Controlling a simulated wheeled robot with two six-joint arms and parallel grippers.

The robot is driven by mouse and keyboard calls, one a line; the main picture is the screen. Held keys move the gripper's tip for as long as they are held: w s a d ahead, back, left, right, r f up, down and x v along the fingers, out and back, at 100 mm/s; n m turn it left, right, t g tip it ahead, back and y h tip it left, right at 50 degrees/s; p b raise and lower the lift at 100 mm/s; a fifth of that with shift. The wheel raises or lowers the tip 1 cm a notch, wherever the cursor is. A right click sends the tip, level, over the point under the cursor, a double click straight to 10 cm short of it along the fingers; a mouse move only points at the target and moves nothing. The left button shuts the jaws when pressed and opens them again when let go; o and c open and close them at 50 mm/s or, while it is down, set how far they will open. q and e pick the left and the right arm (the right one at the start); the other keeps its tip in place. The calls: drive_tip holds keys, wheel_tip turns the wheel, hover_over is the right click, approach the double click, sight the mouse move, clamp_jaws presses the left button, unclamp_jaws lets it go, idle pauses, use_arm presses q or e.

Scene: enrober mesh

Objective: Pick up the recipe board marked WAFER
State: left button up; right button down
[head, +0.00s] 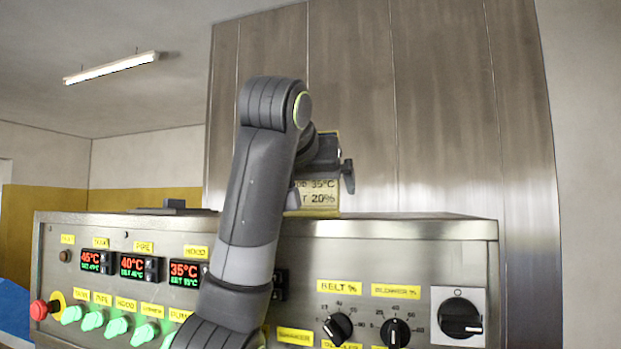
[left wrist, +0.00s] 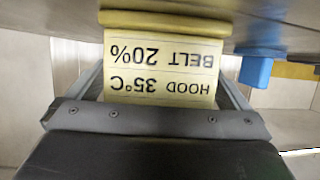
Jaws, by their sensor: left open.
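A pale yellow board (head: 320,200) stands on top of the machine cabinet, partly hidden behind my left gripper (head: 321,184). In the left wrist view the board (left wrist: 160,75) appears upside down and reads HOOD 35°C and BELT 20%. The word WAFER does not show in either view. A thicker yellow foot (left wrist: 165,22) runs along the board's base. My left gripper is open, with one finger at each side of the board in the left wrist view. I see gaps between the fingers and the board's edges. My right gripper is not in view.
The cabinet (head: 410,228) carries displays, green buttons, a red stop button (head: 38,310) and black knobs (head: 396,332) on its front. A tall steel panel (head: 430,110) rises behind it. A blue block (left wrist: 257,68) is beside the board in the left wrist view.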

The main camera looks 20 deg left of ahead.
use_arm(q)
drive_tip(key=shift+c, duration=0.3)
drive_tip(key=c, duration=1)
drive_tip(key=shift+o, duration=0.2)
drive_tip(key=shift+r, duration=0.1)
